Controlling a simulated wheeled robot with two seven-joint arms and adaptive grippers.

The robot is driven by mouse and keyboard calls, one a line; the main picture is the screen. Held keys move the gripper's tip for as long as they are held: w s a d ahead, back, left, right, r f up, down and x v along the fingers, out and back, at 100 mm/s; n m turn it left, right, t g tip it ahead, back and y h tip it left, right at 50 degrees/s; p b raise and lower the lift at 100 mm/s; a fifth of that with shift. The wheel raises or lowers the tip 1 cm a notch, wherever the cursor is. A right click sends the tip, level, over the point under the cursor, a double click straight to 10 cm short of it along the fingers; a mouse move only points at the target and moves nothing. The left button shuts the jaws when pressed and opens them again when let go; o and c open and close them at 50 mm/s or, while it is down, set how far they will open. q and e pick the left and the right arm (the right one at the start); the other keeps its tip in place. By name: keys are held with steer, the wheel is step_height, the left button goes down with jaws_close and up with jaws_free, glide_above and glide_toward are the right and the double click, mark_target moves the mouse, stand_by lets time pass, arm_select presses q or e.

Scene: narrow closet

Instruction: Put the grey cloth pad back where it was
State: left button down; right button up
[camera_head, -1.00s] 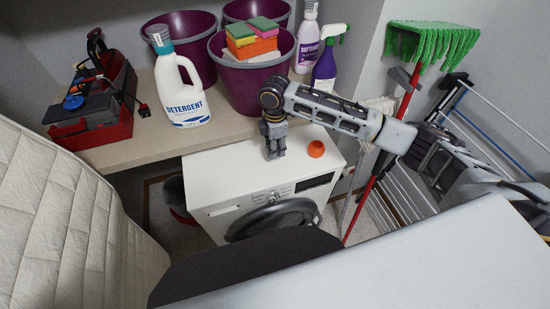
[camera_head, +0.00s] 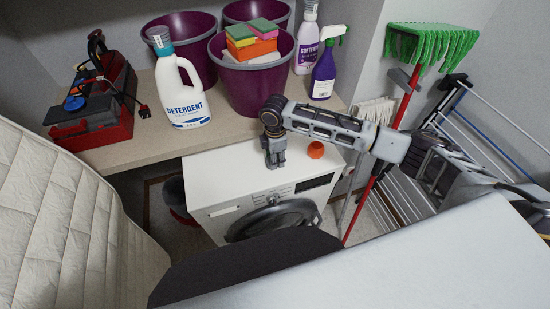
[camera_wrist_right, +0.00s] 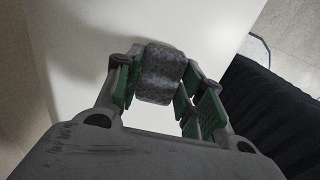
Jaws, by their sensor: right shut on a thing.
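The grey cloth pad (camera_wrist_right: 160,72) is a speckled grey, folded or rounded piece in the right wrist view, held between the green-lined fingers of my right gripper (camera_wrist_right: 163,85). In the head view, my right gripper (camera_head: 276,160) points down over the top of the white washing machine (camera_head: 222,181), left of an orange cap-like thing. The pad cannot be made out in the head view. I cannot tell whether it touches the machine top. My left gripper is not in view.
The orange cap (camera_head: 316,150) stands close by on the machine. A green mop (camera_head: 430,42) and drying rack are at right. The machine's left top is clear.

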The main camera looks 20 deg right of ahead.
steer(key=shift+f, duration=0.3)
steer(key=o, duration=0.9)
steer(key=shift+r, duration=0.15)
steer(key=shift+r+b, duration=0.4)
steer(key=shift+r, duration=5.5)
steer(key=shift+a, duration=0.1)
